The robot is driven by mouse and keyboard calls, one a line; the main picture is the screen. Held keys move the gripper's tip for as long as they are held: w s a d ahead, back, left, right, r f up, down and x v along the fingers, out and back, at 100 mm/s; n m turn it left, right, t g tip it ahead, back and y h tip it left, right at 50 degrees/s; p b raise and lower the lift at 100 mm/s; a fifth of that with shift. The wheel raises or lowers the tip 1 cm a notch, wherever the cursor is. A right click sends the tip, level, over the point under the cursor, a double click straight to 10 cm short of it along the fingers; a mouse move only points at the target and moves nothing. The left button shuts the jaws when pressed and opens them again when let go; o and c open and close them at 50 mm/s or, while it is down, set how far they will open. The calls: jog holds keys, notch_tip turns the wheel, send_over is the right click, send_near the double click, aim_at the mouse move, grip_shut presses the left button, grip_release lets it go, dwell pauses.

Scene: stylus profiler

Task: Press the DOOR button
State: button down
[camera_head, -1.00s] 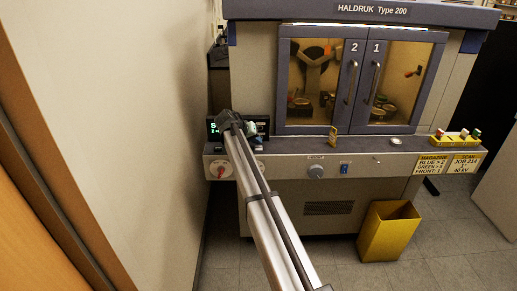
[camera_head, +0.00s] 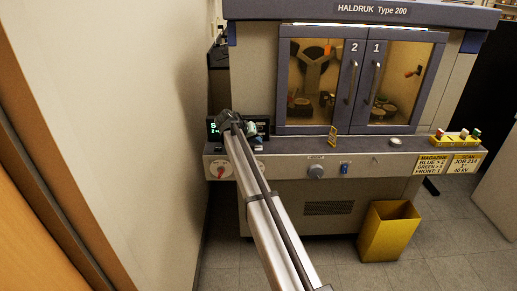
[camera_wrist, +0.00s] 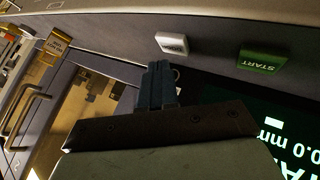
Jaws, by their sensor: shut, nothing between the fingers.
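In the wrist view a pale square button (camera_wrist: 172,43) lies on the machine's ledge, next to a green START button (camera_wrist: 261,61). The pale button's lettering is too small to read, so I cannot tell for sure that it is the DOOR button. My gripper (camera_wrist: 159,70) is shut and empty, its blue-grey fingertips just short of the pale button in the picture. I cannot tell whether they touch it. In the head view my gripper (camera_head: 251,128) is at the ledge's left end, in front of the dark display, and my arm hides part of that area.
A lit display (camera_wrist: 285,125) sits beside the buttons. The machine's twin glass doors (camera_head: 357,80) are closed. A wall (camera_head: 130,100) bounds the left.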

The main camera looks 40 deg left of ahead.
aim_at(257, 148)
jog(key=shift+f, duration=0.8)
dwell(0.9)
jog(key=shift+r, duration=0.8)
jog(key=shift+r, duration=0.1)
jog(key=shift+r, duration=2.4)
